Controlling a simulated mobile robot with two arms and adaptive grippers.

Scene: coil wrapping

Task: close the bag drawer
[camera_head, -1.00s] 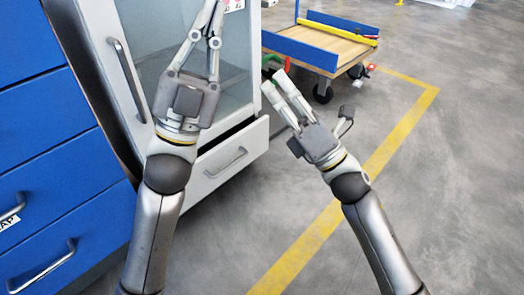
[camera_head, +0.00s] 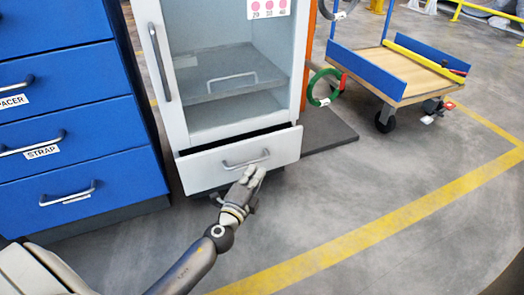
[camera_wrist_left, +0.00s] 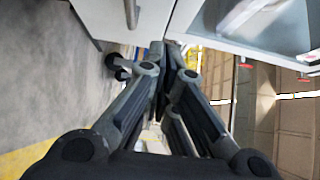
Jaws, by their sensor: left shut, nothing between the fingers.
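The light grey drawer (camera_head: 205,173) at the bottom of the glass-fronted cabinet stands partly open in the head view, with a dark gap along its top edge. Its bar handle (camera_head: 246,160) is on the front. My left gripper (camera_head: 254,176) is shut and empty, with its fingertips at the drawer front just below the handle; I cannot tell whether they touch. In the left wrist view the shut fingers (camera_wrist_left: 173,50) point at the edge of a white panel (camera_wrist_left: 95,15). My right gripper is not in view.
A blue drawer unit (camera_head: 70,110) stands left of the cabinet. The cabinet's glass front (camera_head: 225,65) is above the drawer. A green and red ring (camera_head: 312,88) is at the right. A blue-sided cart (camera_head: 425,75) stands farther right. The floor in front is clear, with a yellow line (camera_head: 390,225).

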